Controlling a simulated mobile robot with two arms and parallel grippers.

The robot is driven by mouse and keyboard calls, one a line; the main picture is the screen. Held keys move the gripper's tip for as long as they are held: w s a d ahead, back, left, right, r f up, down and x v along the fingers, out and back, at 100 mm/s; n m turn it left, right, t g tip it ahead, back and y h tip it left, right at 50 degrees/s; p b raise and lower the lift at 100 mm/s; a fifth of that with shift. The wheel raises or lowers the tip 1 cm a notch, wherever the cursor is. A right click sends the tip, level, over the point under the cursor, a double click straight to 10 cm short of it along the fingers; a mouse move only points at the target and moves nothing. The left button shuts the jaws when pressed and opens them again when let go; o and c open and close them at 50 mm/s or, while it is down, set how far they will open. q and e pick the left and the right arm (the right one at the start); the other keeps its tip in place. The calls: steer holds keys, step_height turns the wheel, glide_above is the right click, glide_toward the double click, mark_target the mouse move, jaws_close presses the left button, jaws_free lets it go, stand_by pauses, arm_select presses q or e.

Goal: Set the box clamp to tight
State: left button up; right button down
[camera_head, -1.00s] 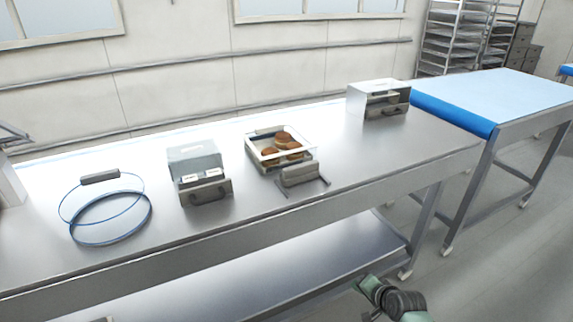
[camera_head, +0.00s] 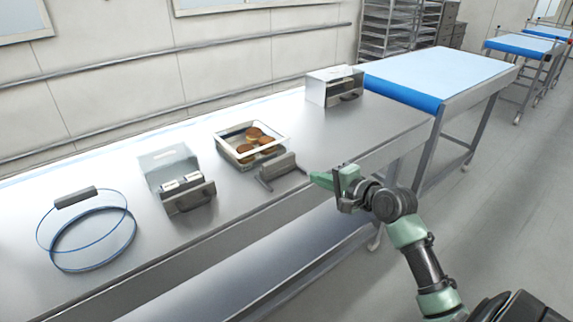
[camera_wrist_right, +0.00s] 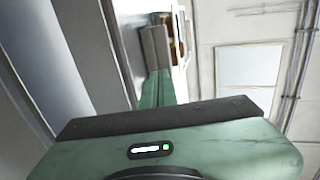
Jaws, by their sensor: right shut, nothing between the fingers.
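A white-rimmed clear box (camera_head: 222,151) holding several brown rounds stands on the steel table. At its front right is a grey block with a bent bar (camera_head: 279,167), which looks like the box clamp; its setting cannot be read. My right gripper (camera_head: 318,179) is shut and empty, in front of and to the right of the grey block, apart from it. In the right wrist view the green fingers (camera_wrist_right: 155,88) point toward a grey block (camera_wrist_right: 156,46) and the box beyond, partly cut off. My left gripper is not in view.
A metal case (camera_head: 335,88) stands at the far right end. A blue-topped table (camera_head: 440,72) adjoins. The table between clamp and metal case is clear.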

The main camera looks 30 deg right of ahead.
mark_target(281, 162)
steer(key=p+x, duration=0.1)
steer(key=x, duration=0.3)
steer(key=p+x, duration=0.1)
steer(key=x, duration=0.4)
steer(key=r+p+x, duration=0.1)
steer(key=x, duration=0.3)
steer(key=shift+w+a+f, duration=0.1)
steer(key=shift+w+a, duration=0.05)
steer(key=shift+w, duration=0.4)
steer(key=shift+w, duration=0.1)
